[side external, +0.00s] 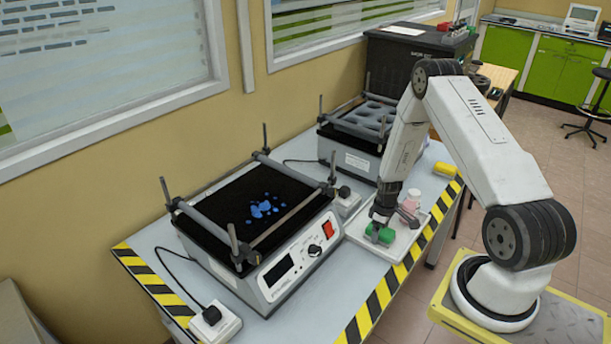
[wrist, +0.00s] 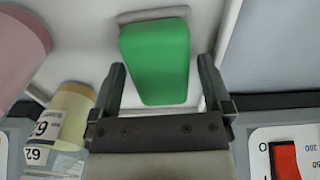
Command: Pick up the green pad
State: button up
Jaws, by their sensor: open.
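The green pad (wrist: 155,60) is a rounded green block on a light tray (wrist: 207,30). In the wrist view it lies ahead of and partly between the two fingers of my open gripper (wrist: 160,88). I cannot tell whether a finger touches it. In the side view the green pad (side external: 381,235) is on the white tray (side external: 405,240) at the table's front edge, directly under my gripper (side external: 377,218). The gripper points down and partly covers the pad.
A pink bottle (side external: 409,206) stands close beside my gripper on the tray; labelled containers (wrist: 70,112) show at the wrist view's left. A machine with blue spots (side external: 262,208) on its black top stands left of the tray. Another machine (side external: 355,140) stands behind. A yellow object (side external: 445,168) lies farther right.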

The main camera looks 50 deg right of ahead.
jog(key=shift+c, duration=0.2)
jog(key=c, duration=1)
jog(key=shift+o, duration=0.2)
jog(key=shift+r, duration=0.1)
jog(key=shift+r, duration=0.7)
jog(key=s+a+r, duration=0.7)
jog(key=s+r, duration=0.4)
jog(key=shift+s+a+r, duration=0.2)
jog(key=shift+s+a, duration=0.1)
jog(key=shift+s, duration=0.1)
